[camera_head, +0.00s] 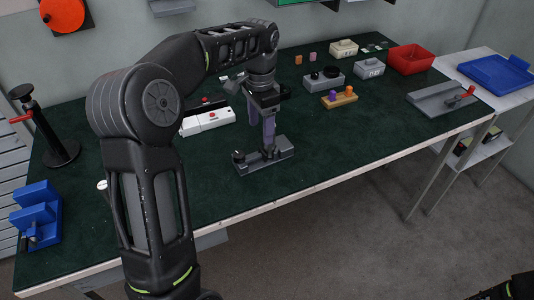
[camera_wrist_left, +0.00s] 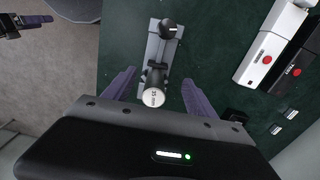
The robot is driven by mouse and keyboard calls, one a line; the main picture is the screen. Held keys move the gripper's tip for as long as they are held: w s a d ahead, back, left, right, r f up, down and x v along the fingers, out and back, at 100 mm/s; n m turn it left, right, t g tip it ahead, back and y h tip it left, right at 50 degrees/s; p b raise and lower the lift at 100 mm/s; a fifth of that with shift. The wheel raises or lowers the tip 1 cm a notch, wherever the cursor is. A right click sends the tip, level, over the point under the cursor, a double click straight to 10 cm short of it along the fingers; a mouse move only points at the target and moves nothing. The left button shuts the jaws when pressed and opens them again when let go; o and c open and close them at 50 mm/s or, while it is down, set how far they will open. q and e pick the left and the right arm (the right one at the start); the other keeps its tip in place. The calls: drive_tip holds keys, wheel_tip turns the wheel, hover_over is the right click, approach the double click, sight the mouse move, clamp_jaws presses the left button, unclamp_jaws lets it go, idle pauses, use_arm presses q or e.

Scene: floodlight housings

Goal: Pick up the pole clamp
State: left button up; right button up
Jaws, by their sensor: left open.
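A grey fixture (camera_head: 264,158) lies on the green bench top near its front edge, with a black knob at its left end; it also shows in the left wrist view (camera_wrist_left: 153,48). A dark upright part with a round, pale, labelled end (camera_wrist_left: 154,97) stands on this fixture; it looks like the pole clamp, but I cannot be sure. My left gripper (camera_head: 268,128) points down over the fixture. Its purple fingers (camera_wrist_left: 158,80) are open, one on each side of the upright part, and not visibly closed on it. My right gripper (camera_wrist_left: 35,22) shows only partly, away from the bench.
White and black boxes (camera_head: 207,120) lie just behind the left gripper. A blue vise (camera_head: 38,212) and a black stand (camera_head: 55,140) are at the left. Grey boxes, an orange block (camera_head: 340,98) and a red bin (camera_head: 410,58) sit farther right. The front middle-right is clear.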

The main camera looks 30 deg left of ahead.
sight(262, 151)
use_arm(q)
drive_tip(key=shift+f, duration=1.3)
drive_tip(key=shift+d+f+p, duration=0.2)
drive_tip(key=shift+f+p, duration=0.35)
drive_tip(key=shift+f, duration=2.1)
clamp_jaws()
drive_tip(key=shift+r, duration=0.1)
